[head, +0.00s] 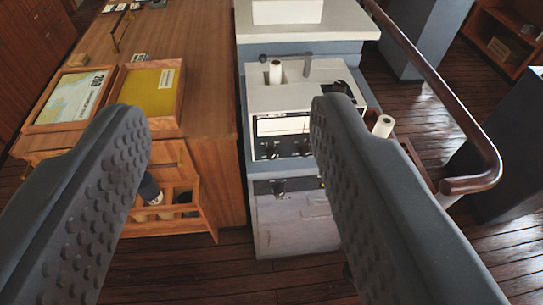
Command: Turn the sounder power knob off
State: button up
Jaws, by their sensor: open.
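A grey-white instrument cabinet (290,222) stands ahead, between my fingers in the picture. On it sits a light box-shaped unit (270,100) with a pale window and dark knobs (271,150) below the window. Another dark knob (278,187) is on the dark strip lower down. I cannot tell which of these is the sounder power knob, or how any is turned. My gripper (231,115) is open and empty, its fingers wide apart and clear of the cabinet. The right finger hides the right part of the unit's front.
A wooden chart table (200,60) with framed trays (150,90) is at left, with a wooden rack (165,205) below. A brown handrail (440,90) curves down at right, near a white roll (383,126). Bare floor (235,270) lies in front.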

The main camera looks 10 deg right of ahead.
jog(key=shift+w+f, duration=0.1)
jog(key=g+b, duration=0.2)
jog(key=b, duration=0.3)
send_over(272, 157)
jog(key=s, duration=1.4)
notch_tip(272, 157, down, 43)
jog(key=shift+x, duration=7.05)
jog(key=c, duration=1)
